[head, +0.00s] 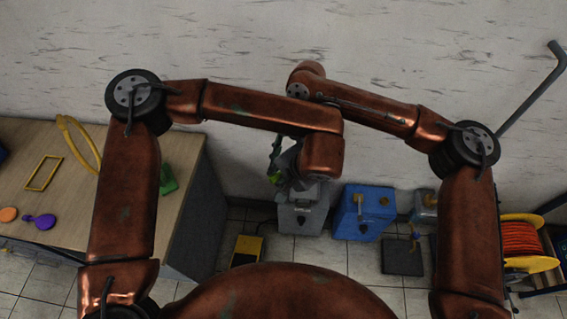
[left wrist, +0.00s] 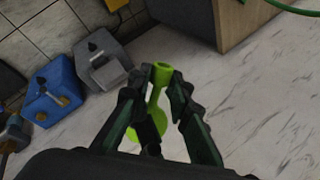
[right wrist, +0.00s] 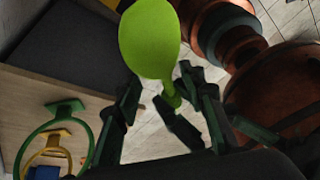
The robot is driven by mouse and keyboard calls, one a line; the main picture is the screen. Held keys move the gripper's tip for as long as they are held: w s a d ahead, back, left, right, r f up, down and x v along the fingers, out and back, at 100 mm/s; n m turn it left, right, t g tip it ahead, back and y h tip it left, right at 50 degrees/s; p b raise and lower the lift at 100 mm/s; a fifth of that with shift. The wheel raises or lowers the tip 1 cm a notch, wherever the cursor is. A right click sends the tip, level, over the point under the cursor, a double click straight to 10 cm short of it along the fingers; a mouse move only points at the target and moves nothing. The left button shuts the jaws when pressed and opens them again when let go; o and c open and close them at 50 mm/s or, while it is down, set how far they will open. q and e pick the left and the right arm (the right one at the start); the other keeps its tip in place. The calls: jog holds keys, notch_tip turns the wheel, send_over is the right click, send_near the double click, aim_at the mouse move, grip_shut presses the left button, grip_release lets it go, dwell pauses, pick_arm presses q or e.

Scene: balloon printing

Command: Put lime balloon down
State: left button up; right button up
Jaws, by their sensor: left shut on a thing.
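The lime balloon (right wrist: 150,40) shows whole in the right wrist view, with its round body and narrow neck. In the left wrist view its neck end (left wrist: 161,72) is between the fingertips of my left gripper (left wrist: 160,85), which is shut on it; fingers partly cover the body. In the head view a bit of lime (head: 274,178) shows beside my left gripper (head: 290,178), above the grey box. My right gripper (right wrist: 158,85) is open, its fingers apart near the balloon's neck; I cannot tell if they touch it. The left forearm hides most of it in the head view.
A wooden table (head: 60,190) at the left holds an orange balloon (head: 8,214), a purple balloon (head: 44,222) and a yellow frame (head: 44,174). A grey box (head: 303,215) and a blue box (head: 364,212) stand along the wall. A red cable spool (head: 522,240) stands at right.

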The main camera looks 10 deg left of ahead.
pick_arm(q)
jog(key=shift+o, duration=0.2)
pick_arm(e)
jog(key=c, duration=0.8)
pick_arm(q)
jog(key=o, duration=0.8)
pick_arm(e)
grip_shut()
